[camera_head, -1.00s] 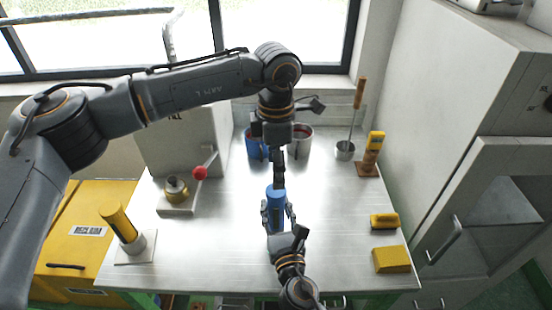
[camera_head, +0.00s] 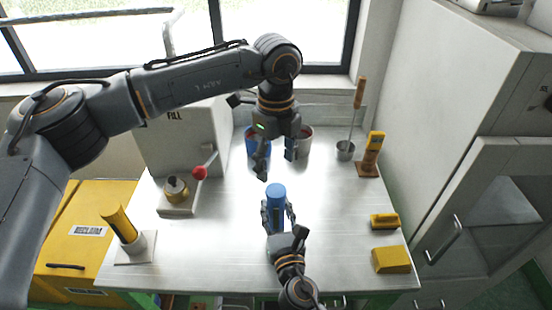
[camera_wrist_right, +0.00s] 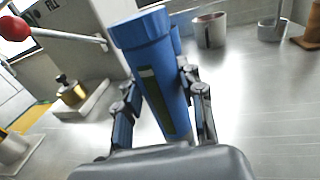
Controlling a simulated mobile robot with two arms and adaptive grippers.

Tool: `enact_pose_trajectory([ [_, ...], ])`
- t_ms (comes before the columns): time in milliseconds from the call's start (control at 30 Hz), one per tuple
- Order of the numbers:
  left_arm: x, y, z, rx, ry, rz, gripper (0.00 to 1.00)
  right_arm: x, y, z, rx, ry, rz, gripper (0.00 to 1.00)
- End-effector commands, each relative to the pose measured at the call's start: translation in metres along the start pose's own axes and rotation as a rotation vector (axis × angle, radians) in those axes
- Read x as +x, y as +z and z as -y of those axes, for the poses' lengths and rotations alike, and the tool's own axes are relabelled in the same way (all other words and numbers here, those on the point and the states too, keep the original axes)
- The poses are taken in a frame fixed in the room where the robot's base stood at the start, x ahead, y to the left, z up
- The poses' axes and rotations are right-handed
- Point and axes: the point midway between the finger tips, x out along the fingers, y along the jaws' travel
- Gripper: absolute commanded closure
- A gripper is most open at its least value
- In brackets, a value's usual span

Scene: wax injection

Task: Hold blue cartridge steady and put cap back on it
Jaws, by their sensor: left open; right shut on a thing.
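The blue cartridge (camera_head: 277,216) stands upright over the middle of the metal table. My right gripper (camera_head: 277,212) is shut around its body, one finger on each side. In the right wrist view the cartridge (camera_wrist_right: 165,90) shows a dark strip and a small pale mark on its side. The blue cap (camera_wrist_right: 140,28), a wider ring, sits on its top end; it also shows in the head view (camera_head: 276,190). My left gripper (camera_head: 276,159) is open and empty just above and behind the cap, its fingers spread and pointing down.
Behind stand a blue mug (camera_head: 252,146) and a pale mug (camera_head: 305,146). A brass pot (camera_head: 176,190) under a red-knobbed lever is at left, with a yellow cylinder (camera_head: 117,221) in a holder. Yellow blocks (camera_head: 391,261) lie at right. The table around the cartridge is clear.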

Motion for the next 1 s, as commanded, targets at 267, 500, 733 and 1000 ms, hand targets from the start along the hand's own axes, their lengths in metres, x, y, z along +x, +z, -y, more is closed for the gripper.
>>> enact_pose_trajectory([
  [267, -0.002, 0.000, 0.000, -0.317, 0.000, 0.000, 0.33, 0.000, 0.001, 0.000, 0.000, 0.000, 0.002, 1.00],
  [500, -0.002, 0.000, 0.000, -0.355, 0.000, 0.000, 0.33, 0.000, 0.001, 0.000, 0.000, 0.000, 0.002, 1.00],
  [733, 0.000, 0.000, 0.000, -0.353, 0.000, 0.000, 0.33, 0.000, 0.001, 0.000, 0.000, 0.000, 0.002, 1.00],
  [1000, 0.036, 0.000, -0.001, -0.352, 0.003, -0.002, 0.33, 0.000, 0.001, 0.000, 0.000, 0.000, 0.002, 1.00],
])
